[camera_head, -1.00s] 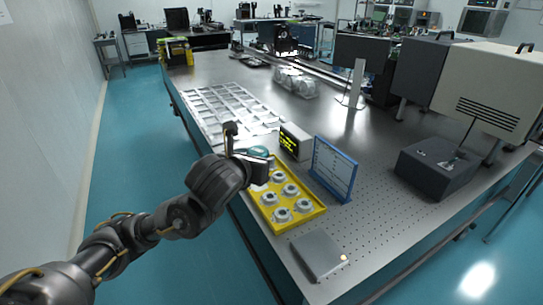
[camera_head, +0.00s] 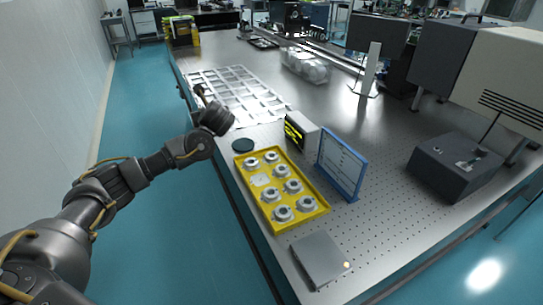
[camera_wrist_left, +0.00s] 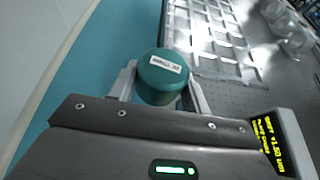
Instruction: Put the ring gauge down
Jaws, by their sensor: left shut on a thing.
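The ring gauge (camera_wrist_left: 160,82), a short teal cylinder with a white label on top, sits between the two pale fingers of my left gripper (camera_wrist_left: 163,84) in the left wrist view. The fingers are shut on its sides. In the head view my left gripper (camera_head: 201,94) is at the table's left edge, near the silver grid; my wrist hides the gauge there. A dark round disc (camera_head: 242,145) lies on the table just behind the yellow tray. My right gripper is not in view.
The yellow tray (camera_head: 322,206) holds several grey round parts. A display box (camera_head: 301,133) and a blue-framed panel (camera_head: 340,166) stand to its right. A grey flat box (camera_head: 320,258) lies in front. The silver grid (camera_head: 240,92) covers the table's far left.

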